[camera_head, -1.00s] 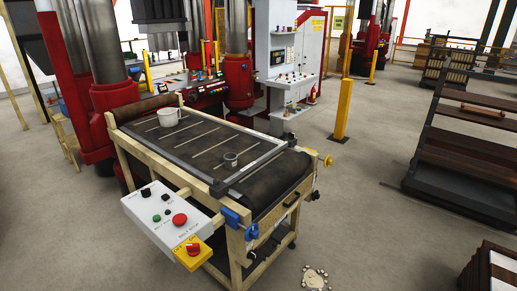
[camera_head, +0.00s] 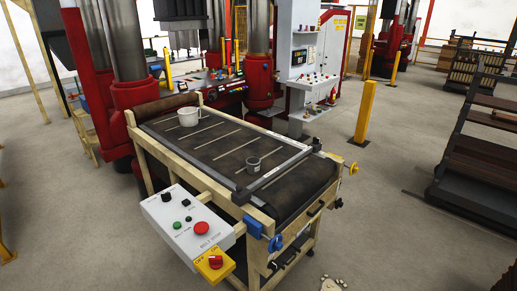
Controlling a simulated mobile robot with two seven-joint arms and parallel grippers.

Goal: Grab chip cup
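A white cup with a handle (camera_head: 188,117) stands upright at the far left end of the dark belt table (camera_head: 222,142). A smaller grey cup (camera_head: 253,165) stands upright nearer the table's front right end. I cannot tell from the picture which of the two is the chip cup. Neither of my grippers shows in the head view.
A white control box (camera_head: 188,222) with buttons and a yellow switch box (camera_head: 214,264) juts out from the table's near left side. A red press (camera_head: 135,105) stands behind the table. A yellow post (camera_head: 364,112) and a dark rack (camera_head: 470,170) stand right. Floor between table and rack is clear.

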